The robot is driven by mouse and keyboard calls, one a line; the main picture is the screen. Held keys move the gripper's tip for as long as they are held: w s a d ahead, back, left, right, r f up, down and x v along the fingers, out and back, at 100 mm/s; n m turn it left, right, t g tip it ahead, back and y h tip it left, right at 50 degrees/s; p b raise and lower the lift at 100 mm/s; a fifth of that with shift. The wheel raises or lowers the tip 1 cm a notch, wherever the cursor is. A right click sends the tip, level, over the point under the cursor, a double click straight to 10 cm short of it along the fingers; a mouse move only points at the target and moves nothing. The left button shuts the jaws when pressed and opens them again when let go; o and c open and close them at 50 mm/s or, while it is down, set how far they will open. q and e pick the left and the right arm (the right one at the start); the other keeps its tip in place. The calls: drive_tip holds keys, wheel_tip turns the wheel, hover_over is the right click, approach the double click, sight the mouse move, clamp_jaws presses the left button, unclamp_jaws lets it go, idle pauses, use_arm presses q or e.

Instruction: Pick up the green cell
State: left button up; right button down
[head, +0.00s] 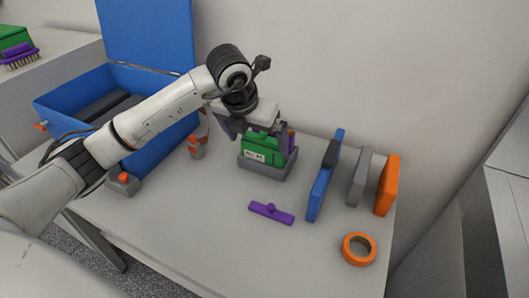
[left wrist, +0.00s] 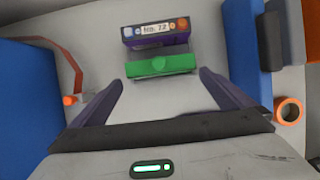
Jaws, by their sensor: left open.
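The green cell (head: 262,149) stands upright in a grey base (head: 266,170) on the table, with a white label on its front. My right gripper is in neither view.
A purple part (head: 291,142) stands right behind the green cell. A purple bar with a knob (head: 271,212) lies in front. Blue (head: 319,192), grey (head: 358,180) and orange (head: 387,186) panels and an orange ring (head: 359,249) are right. A blue case (head: 160,148) is left.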

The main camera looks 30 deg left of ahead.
sight(262, 143)
use_arm(q)
drive_tip(key=shift+w+p+x, duration=0.1)
drive_tip(key=shift+p+x, duration=0.15)
drive_tip(key=shift+x, duration=1.1)
drive_tip(key=shift+w+p+x, duration=0.15)
drive_tip(key=shift+p+x, duration=0.05)
drive_tip(key=shift+x, duration=1.15)
drive_tip(key=shift+d+r, duration=0.1)
drive_tip(key=c, duration=1)
drive_tip(key=shift+w+r, duration=0.1)
drive_tip(key=c, duration=0.3)
drive_tip(key=shift+r, duration=0.15)
